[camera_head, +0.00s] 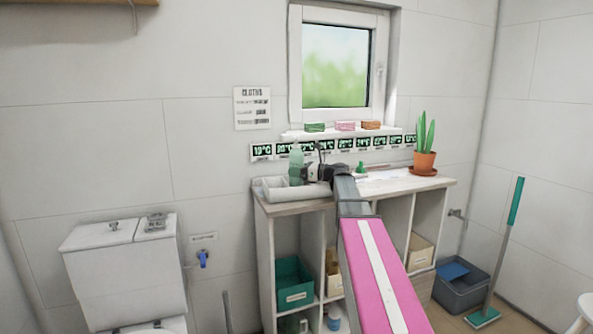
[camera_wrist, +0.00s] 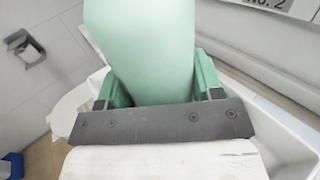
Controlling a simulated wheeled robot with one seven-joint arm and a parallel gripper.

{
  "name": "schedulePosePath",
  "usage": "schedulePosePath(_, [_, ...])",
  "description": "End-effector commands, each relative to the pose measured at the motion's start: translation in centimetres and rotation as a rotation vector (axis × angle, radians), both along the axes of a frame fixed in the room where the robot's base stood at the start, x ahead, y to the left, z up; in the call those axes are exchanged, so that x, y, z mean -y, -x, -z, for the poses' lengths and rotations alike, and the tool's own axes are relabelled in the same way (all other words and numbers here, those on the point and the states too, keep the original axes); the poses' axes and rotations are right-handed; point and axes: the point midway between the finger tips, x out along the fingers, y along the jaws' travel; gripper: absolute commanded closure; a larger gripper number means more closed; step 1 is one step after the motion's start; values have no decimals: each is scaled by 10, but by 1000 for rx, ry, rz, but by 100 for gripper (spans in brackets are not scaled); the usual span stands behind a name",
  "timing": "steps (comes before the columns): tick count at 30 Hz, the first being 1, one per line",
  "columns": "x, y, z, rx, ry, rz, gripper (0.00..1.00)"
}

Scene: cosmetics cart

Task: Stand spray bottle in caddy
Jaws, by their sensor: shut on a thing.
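The spray bottle is pale green; its body (camera_head: 296,164) stands about upright over the left part of the shelf top in the head view. It fills the upper middle of the wrist view (camera_wrist: 142,45). My gripper (camera_head: 299,173) is shut on it, with a green finger on each side in the wrist view (camera_wrist: 155,85). The caddy (camera_head: 272,195) is a pale, low, open box on the left end of the shelf unit. Its white wall shows at the right in the wrist view (camera_wrist: 285,130). The bottle's base is hidden, so I cannot tell whether it touches the caddy floor.
My arm crosses the shelf unit's top (camera_head: 400,186). A potted cactus (camera_head: 425,160) stands at its right end. A small green bottle (camera_head: 361,168) stands behind my arm. Several sponges lie on the window sill (camera_head: 345,132). A toilet (camera_head: 125,265) is at the left.

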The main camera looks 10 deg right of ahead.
Motion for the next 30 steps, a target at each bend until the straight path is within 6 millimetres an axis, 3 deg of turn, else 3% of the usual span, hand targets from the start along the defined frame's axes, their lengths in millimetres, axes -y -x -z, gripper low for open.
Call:
schedulePosePath(11, [0,0,9,-2,4,-1,78])
schedulePosePath(12, [0,1,10,-4,5,-1,27])
schedulePosePath(13, [0,1,10,-4,6,-1,17])
schedulePosePath(14, [0,1,10,-4,6,-1,14])
schedulePosePath(23, [-1,2,11,-6,5,-3,14])
schedulePosePath(28, [-1,2,-3,-4,6,-3,14])
schedulePosePath(30, [13,9,-2,-4,4,0,14])
